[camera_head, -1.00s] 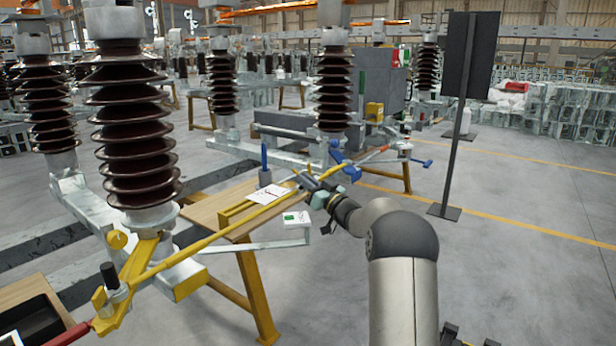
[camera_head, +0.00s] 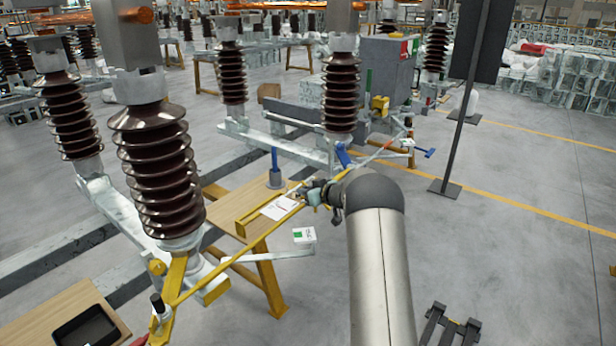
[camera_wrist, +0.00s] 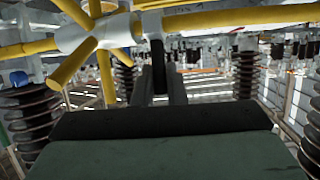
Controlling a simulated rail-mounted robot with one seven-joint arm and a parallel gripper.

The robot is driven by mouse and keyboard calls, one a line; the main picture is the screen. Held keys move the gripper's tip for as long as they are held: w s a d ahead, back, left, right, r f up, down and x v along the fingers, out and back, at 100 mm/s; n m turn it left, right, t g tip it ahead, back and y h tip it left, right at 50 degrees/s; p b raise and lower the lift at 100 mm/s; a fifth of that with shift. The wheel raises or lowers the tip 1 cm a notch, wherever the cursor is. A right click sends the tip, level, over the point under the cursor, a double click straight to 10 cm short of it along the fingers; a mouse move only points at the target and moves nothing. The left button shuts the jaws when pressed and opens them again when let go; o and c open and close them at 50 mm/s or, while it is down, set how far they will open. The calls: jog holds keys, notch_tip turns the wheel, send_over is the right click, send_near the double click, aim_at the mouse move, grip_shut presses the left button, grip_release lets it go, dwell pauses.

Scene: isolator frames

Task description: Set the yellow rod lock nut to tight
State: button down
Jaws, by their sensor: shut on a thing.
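The yellow rod (camera_head: 238,254) slants from the front-left post toward my gripper (camera_head: 316,192) in the camera_head view. In the wrist view the rod (camera_wrist: 240,17) crosses the top, with a pale hub (camera_wrist: 97,34) bearing several yellow spokes on its left. A pale grey lock nut (camera_wrist: 152,24) sits on the rod just right of the hub. My gripper (camera_wrist: 158,48) reaches up to the nut from below, shut on it. The fingertips are narrow and dark, and their exact contact is partly hidden. The nut is too small to tell in the camera_head view.
Brown ribbed insulators (camera_head: 162,165) stand along the left. Beneath the rod is a wooden table (camera_head: 232,193) with a white paper (camera_head: 281,207) and a blue-handled tool (camera_head: 275,165). A black tray (camera_head: 88,330) lies front left.

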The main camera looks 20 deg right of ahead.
jog(key=shift+w+a+g+p, duration=0.1)
jog(key=shift+g+p, duration=0.2)
jog(key=shift+p, duration=0.45)
jog(key=c, duration=1.5)
grip_release()
jog(key=b+v, duration=0.1)
jog(key=v, duration=1.6)
jog(key=shift+a+r, duration=0.1)
jog(key=shift+r, duration=0.05)
